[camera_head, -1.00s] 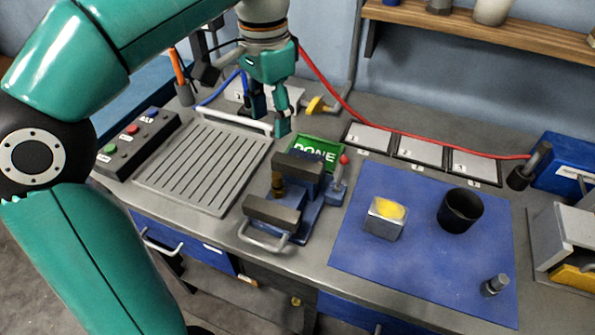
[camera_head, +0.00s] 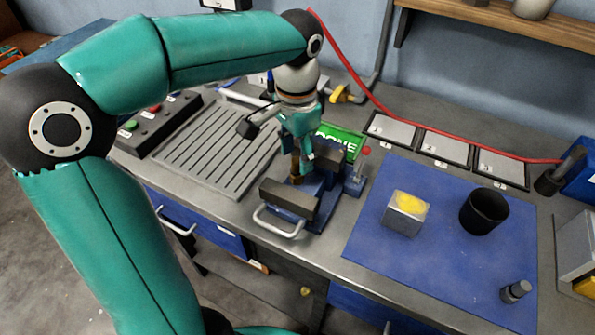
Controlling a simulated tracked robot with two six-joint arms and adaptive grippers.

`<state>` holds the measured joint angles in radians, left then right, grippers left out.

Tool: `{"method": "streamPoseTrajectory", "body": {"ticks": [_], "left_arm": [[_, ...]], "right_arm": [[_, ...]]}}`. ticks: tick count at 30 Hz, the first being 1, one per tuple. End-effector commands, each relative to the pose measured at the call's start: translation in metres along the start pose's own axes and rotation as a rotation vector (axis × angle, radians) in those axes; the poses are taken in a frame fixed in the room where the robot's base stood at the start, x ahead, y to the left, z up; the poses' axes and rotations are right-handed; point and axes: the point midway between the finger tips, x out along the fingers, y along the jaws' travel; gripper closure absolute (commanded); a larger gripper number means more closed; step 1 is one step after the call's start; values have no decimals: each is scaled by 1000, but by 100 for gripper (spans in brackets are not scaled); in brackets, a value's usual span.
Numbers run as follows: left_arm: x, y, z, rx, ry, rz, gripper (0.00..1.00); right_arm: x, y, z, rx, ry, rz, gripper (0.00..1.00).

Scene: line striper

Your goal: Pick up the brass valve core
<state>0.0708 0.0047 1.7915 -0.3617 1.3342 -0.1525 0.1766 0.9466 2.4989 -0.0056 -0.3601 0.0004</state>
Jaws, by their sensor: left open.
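The brass valve core (camera_head: 297,179) stands upright between the dark jaws of the blue vise (camera_head: 325,200); its upper part is hidden by my gripper. My left gripper (camera_head: 302,170) points down from above the vise, with its fingers at the top of the core. The fingers are open, one to each side as far as I can see; whether they touch the core I cannot tell. My right gripper is not in view.
A blue mat (camera_head: 440,270) holds a metal box with a yellow top (camera_head: 407,213), a black cup (camera_head: 484,211) and a small grey cylinder (camera_head: 515,291). A slotted tray (camera_head: 215,150) lies left of the vise. A green DONE sign (camera_head: 342,139) and numbered plates (camera_head: 445,147) lie behind.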

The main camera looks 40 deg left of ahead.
Motion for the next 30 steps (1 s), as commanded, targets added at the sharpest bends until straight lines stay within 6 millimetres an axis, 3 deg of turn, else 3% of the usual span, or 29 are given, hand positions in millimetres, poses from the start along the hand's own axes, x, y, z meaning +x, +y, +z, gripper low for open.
{"method": "streamPoseTrajectory", "body": {"ticks": [6,15,24,30], "left_arm": [[30,0,0,-1,-3,0,48],[34,0,0,0,0,0,48],[34,0,0,0,0,0,98],[34,0,0,0,0,0,100]], "right_arm": [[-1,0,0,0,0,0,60],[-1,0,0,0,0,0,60],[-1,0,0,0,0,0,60],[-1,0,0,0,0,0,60]]}}
